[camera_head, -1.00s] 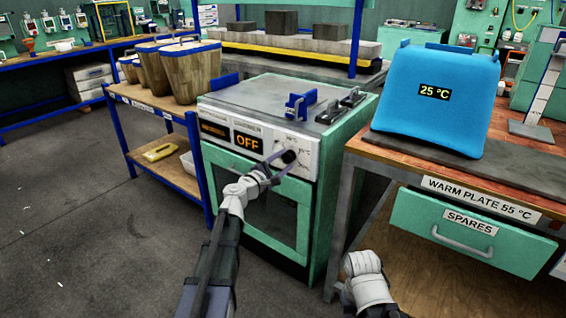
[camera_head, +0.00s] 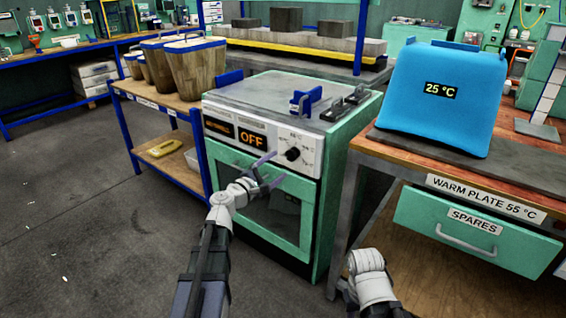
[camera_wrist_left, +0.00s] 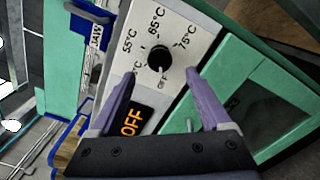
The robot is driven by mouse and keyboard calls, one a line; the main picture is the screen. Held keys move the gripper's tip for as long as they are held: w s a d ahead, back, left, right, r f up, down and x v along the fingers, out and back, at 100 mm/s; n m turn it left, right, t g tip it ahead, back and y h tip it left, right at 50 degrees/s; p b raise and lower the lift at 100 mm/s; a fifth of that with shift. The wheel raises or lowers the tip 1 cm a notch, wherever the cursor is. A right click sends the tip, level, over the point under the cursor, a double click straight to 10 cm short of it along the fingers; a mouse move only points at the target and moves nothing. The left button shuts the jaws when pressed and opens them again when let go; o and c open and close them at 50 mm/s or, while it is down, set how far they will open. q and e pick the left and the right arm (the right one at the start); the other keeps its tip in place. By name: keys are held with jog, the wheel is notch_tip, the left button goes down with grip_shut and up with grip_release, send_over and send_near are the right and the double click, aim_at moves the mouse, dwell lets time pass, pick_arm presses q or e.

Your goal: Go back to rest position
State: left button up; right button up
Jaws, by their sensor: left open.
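My left gripper (camera_head: 272,172) is open and empty in front of the green oven (camera_head: 314,205), a little below and left of its black knob (camera_head: 292,154). In the left wrist view the two purple fingers (camera_wrist_left: 160,88) stand apart, with the knob (camera_wrist_left: 158,58) beyond them and nothing between them. The knob is clear of the fingers. The oven's display (camera_head: 252,140) reads OFF. My right arm (camera_head: 368,278) shows at the bottom centre right, but its fingers are not visible.
A wooden bench (camera_head: 422,160) with a blue block-like cover (camera_head: 436,95) reading 25 °C stands at the right, with a SPARES drawer (camera_head: 474,228) under it. A blue-framed shelf (camera_head: 160,105) with wooden buckets (camera_head: 198,70) stands left.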

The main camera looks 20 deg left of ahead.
pick_arm(q)
jog(key=shift+v, duration=0.85)
jog(key=s+d+f+m+g+h, duration=0.1)
jog(key=s+d+f+m+g, duration=0.35)
jog(key=d, duration=0.25)
jog(key=s+d+f+m+g+p, duration=0.1)
jog(key=s+d+f+m+g, duration=0.25)
jog(key=d+m, duration=0.35)
jog(key=s+d+f+m+g+h, duration=0.1)
jog(key=s+d+f+m+g, duration=0.35)
jog(key=d, duration=0.35)
jog(key=s+a+f+m+g+y, duration=0.1)
jog(key=s+f+m+g+y, duration=0.1)
jog(key=s+f+m+y, duration=0.35)
jog(key=s+a+f+m+g+y, duration=0.1)
jog(key=s+f+m+g+y, duration=0.15)
jog(key=s, duration=0.65)
notch_tip(320, 180, up, 38)
jog(key=y+p, duration=0.1)
jog(key=p, duration=3.7)
jog(key=shift+s+a+r+p, duration=0.15)
jog(key=shift+s+r+p, duration=0.05)
jog(key=shift+s+p, duration=0.2)
